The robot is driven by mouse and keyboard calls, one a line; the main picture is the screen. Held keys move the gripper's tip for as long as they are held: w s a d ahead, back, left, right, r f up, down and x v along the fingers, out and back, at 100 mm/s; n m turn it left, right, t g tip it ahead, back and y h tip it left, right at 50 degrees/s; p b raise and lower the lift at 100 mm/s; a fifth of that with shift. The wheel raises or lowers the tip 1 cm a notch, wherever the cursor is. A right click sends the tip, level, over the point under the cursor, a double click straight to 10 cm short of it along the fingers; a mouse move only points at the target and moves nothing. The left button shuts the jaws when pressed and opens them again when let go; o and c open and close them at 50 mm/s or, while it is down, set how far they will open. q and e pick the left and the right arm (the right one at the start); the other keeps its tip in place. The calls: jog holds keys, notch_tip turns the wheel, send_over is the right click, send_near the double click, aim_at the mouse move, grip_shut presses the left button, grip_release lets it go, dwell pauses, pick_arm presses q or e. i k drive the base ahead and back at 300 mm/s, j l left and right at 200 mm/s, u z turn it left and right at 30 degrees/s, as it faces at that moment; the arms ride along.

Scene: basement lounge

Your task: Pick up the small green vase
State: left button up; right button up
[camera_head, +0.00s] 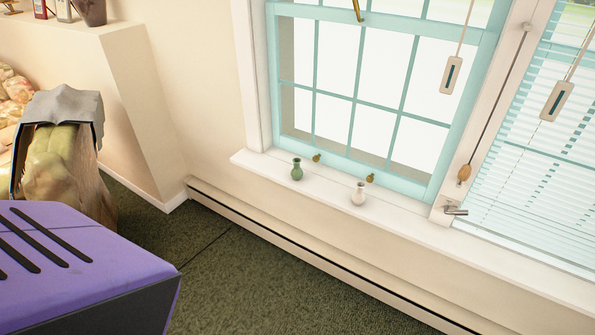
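The small green vase (297,170) stands upright on the white window sill (415,233), towards its left end. A white vase (359,194) of similar size stands on the same sill to its right, apart from it. Neither of my grippers shows in the head view, so I cannot see their state. Nothing hides the green vase.
The teal-framed window (352,97) rises behind the sill, with small brass fittings near the vases. A baseboard heater (290,249) runs below. A draped armrest (62,150) stands at left. Green carpet (245,270) is clear below the sill.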

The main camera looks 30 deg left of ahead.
aim_at(296, 173)
jog(key=i+j, duration=0.45)
jog(key=j, duration=0.2)
jog(key=i+j, duration=0.45)
jog(key=j, duration=0.2)
jog(key=i+j, duration=0.45)
jog(key=j, duration=0.15)
jog(key=j+u, duration=0.05)
